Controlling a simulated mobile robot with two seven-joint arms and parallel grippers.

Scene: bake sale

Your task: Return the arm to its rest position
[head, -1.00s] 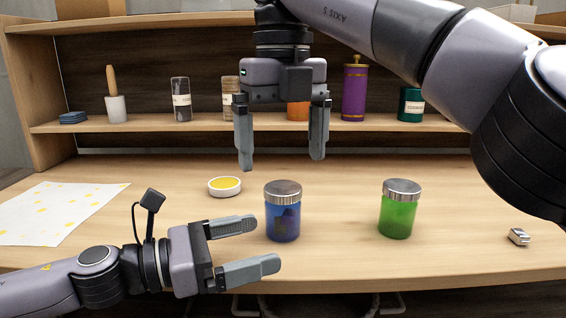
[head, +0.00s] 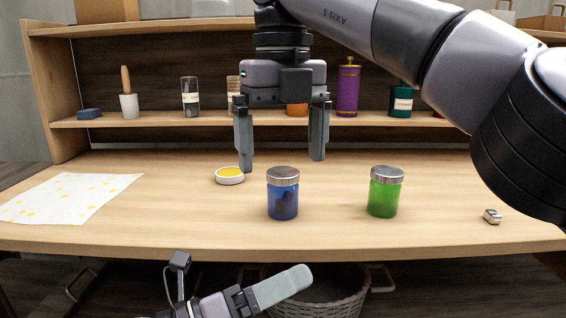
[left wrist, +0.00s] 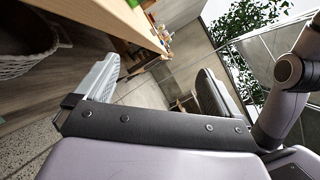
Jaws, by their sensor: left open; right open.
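My left gripper (head: 276,289) is at the bottom of the head view, below the table's front edge and in front of the basket. In the head view only one finger shows clearly. In the left wrist view the left gripper (left wrist: 155,88) has its two fingers wide apart with nothing between them. My right gripper (head: 281,160) hangs fingers-down above the back of the table, behind the jars. Its fingers are apart and empty.
A blue jar (head: 283,198) and a green jar (head: 384,196) with metal lids stand on the table (head: 200,230). A yellow-topped dish (head: 230,175), a spotted sheet (head: 62,198) and a small metal piece (head: 492,216) lie there too. A basket (head: 325,307) is below.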

